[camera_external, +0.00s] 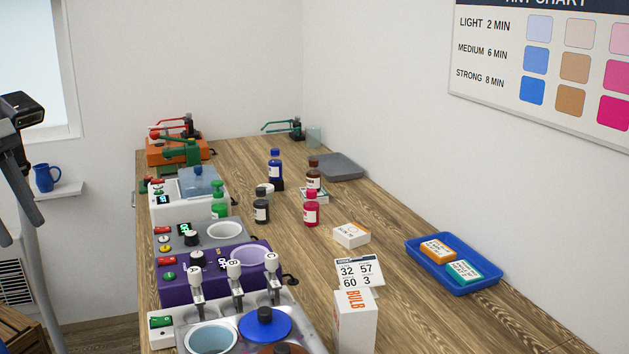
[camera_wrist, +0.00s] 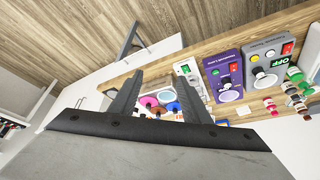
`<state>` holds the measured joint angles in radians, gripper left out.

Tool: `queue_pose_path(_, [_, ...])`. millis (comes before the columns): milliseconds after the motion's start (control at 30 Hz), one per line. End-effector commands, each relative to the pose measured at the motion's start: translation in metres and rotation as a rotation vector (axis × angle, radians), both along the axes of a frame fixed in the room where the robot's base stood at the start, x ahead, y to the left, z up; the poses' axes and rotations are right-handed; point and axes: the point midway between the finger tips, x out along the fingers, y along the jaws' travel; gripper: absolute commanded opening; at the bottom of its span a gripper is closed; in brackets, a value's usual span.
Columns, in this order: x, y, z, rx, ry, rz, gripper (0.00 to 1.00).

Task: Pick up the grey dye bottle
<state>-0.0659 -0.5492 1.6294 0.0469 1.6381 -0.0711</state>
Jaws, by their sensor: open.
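The grey dye bottle (camera_external: 261,209) is small and dark grey with a pale label and a dark cap. It stands upright on the wooden counter in the external view, between the green bottle (camera_external: 218,202) and the red bottle (camera_external: 311,210). In the wrist view, a small dark bottle (camera_wrist: 289,88) near the right edge seems to be it. My gripper (camera_wrist: 159,76) is open and empty in the wrist view, with its two fingers well apart. It is far from the bottle. In the external view, dark parts of my arm show at the left edge, away from the counter.
A blue bottle (camera_external: 276,170) and a brown bottle (camera_external: 313,175) stand behind the grey one. A purple warmer (camera_external: 210,287) and other machines line the counter's left side. A white bulb box (camera_external: 355,322) stands in front. A blue tray (camera_external: 453,286) lies right.

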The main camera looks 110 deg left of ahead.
Motion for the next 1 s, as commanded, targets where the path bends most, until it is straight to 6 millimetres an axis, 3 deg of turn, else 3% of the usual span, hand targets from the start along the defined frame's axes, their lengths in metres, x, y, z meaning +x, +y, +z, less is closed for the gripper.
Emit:
queue_pose_path(267, [0.047,0.058,0.004,0.028,-0.022,0.251,0.43])
queue_pose_path(367, [0.068,0.093,0.006,0.046,-0.037,0.384,0.43])
queue_pose_path(500, [0.095,0.159,0.008,0.080,-0.068,0.601,0.43])
queue_pose_path(667, [0.115,0.240,0.007,0.125,-0.109,0.838,0.43])
queue_pose_path(800, [0.120,0.315,0.005,0.171,-0.150,1.032,0.43])
queue_pose_path(1000, [0.113,0.400,0.002,0.228,-0.202,1.234,0.43])
